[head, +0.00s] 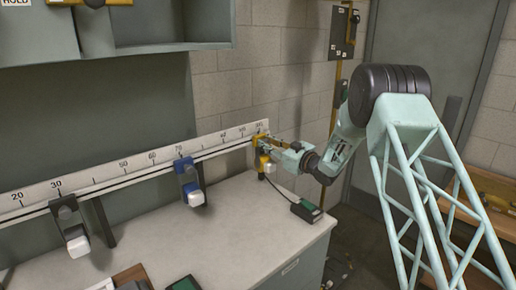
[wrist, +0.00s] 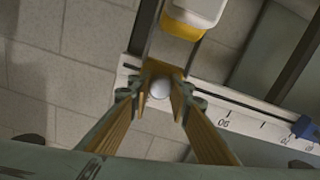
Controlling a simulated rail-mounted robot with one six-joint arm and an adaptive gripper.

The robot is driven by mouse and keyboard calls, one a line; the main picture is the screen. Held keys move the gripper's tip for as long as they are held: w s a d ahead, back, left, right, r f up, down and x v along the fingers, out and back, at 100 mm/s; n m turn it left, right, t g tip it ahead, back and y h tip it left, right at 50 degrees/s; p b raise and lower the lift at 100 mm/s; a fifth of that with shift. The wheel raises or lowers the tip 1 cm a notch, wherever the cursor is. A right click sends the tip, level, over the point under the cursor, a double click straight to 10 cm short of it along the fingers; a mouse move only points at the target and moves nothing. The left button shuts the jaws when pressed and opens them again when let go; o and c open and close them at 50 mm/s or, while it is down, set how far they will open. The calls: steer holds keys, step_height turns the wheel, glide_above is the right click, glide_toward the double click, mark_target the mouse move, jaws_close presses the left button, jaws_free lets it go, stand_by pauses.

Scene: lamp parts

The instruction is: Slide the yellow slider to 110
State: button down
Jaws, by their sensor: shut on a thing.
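The yellow slider (head: 262,158) sits near the right end of a long white scale rail (head: 136,166) in the head view. Its yellow and white body (wrist: 190,20) shows at the top of the wrist view. My gripper (head: 268,147) is at the slider's upper part. In the wrist view my gripper (wrist: 161,84) has its two orange-brown fingers closed around a round silvery knob (wrist: 160,89). The slider stands past the 90 mark, toward the high end of the scale. The fingers and slider hide the marks beside it, so I cannot read its exact value.
A blue slider (head: 189,183) sits a little past 70 and a black slider (head: 68,222) near 30 on the same rail. A small dark box with a cable (head: 306,210) lies on the bench (head: 240,235) below. Dark items lie at the bench's front.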

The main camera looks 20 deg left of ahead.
steer(key=shift+w+d, duration=0.3)
steer(key=shift+w, duration=0.2)
steer(key=shift+w+d, duration=0.25)
steer(key=shift+w, duration=0.2)
steer(key=c, duration=2.4)
jaws_free()
steer(key=shift+d, duration=0.1)
steer(key=shift+v, duration=5.9)
steer(key=shift+d+r, duration=0.1)
